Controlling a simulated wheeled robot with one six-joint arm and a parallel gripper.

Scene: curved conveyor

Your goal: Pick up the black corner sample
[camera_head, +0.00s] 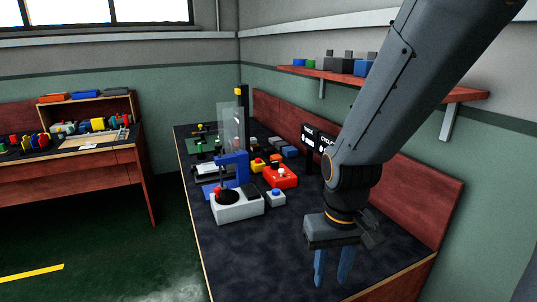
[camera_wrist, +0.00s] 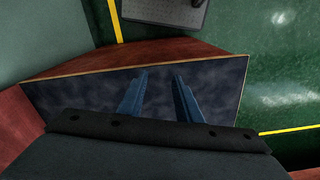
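My gripper (camera_head: 333,272) hangs over the near part of the dark tabletop (camera_head: 270,258) in the head view, its blue fingers pointing down. In the wrist view the two fingers of my gripper (camera_wrist: 159,78) stand apart with only bare dark tabletop between and around them. The gripper is open and empty. I cannot pick out a black corner sample with certainty in either view. Small dark pieces among the things farther back on the table are too small to tell apart.
A white box with a red knob (camera_head: 237,207), a blue stand (camera_head: 235,168), a red box (camera_head: 281,176) and a small blue-grey box (camera_head: 275,198) stand left of my gripper. A red shelf (camera_head: 390,84) juts from the wall. The near tabletop is clear.

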